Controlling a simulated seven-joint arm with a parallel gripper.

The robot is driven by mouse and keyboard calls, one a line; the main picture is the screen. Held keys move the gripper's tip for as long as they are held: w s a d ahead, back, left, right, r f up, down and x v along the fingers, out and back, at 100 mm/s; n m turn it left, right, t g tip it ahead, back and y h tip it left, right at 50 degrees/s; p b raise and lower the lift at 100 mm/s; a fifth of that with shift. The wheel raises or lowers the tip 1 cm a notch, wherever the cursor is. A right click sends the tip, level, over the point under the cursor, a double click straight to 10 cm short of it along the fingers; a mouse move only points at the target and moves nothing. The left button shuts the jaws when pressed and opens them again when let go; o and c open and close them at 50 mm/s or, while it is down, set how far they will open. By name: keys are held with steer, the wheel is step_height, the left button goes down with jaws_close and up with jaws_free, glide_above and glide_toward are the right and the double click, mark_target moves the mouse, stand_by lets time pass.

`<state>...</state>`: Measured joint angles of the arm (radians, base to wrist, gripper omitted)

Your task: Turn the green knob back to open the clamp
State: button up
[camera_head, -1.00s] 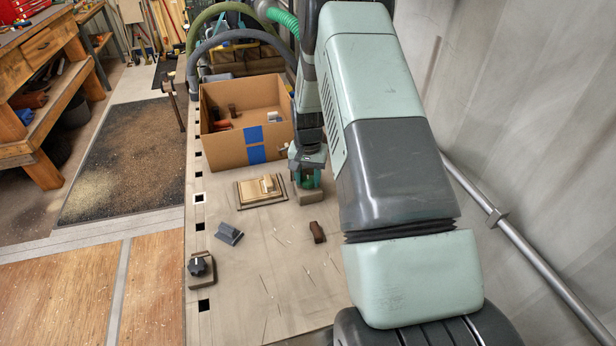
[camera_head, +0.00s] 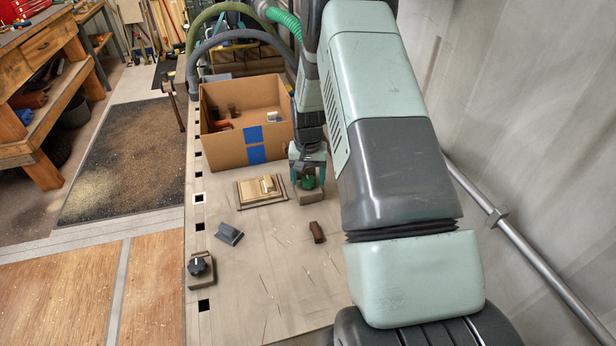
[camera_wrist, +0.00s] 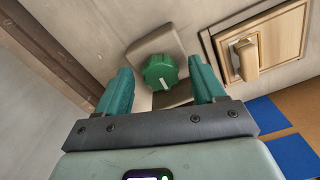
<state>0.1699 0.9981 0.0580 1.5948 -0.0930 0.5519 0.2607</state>
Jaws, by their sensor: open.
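In the head view the knob (camera_head: 308,183) shows just below my gripper. My gripper (camera_wrist: 158,85) is open, with one teal finger on each side of the knob and gaps visible between fingers and knob in the wrist view. Nothing is held. A wooden plate with a light wooden block (camera_head: 267,184) lies left of the knob in the head view; it also shows in the wrist view (camera_wrist: 245,62). I cannot tell whether it is the clamp.
A cardboard box (camera_head: 228,150) with blue tape stands behind, close to my gripper. A dark brown piece (camera_head: 317,232), a grey-blue block (camera_head: 229,234) and a black knob on a base (camera_head: 199,267) lie nearer. The bench front is mostly clear.

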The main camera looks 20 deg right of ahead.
step_height(320, 180, up, 11)
steer(key=shift+f, duration=0.2)
steer(key=shift+r, duration=0.1)
stand_by(0.4)
step_height(320, 180, up, 12)
steer(key=r+n+t, duration=0.1)
glide_above(308, 180)
steer(key=s+a, duration=0.2)
steer(key=s, duration=0.2)
steer(key=s+a+r+n+t, duration=0.1)
steer(key=s+a+r+t, duration=0.15)
steer(key=s+r, duration=0.6)
steer(key=s+a+r+n+t, duration=0.1)
steer(key=s+r, duration=0.2)
steer(key=s, duration=0.7)
steer(key=s+a+r+n+t, duration=0.1)
steer(key=s+r, duration=0.2)
steer(key=s, duration=0.7)
steer(key=shift+a+r, duration=0.2)
steer(key=shift+a, duration=0.2)
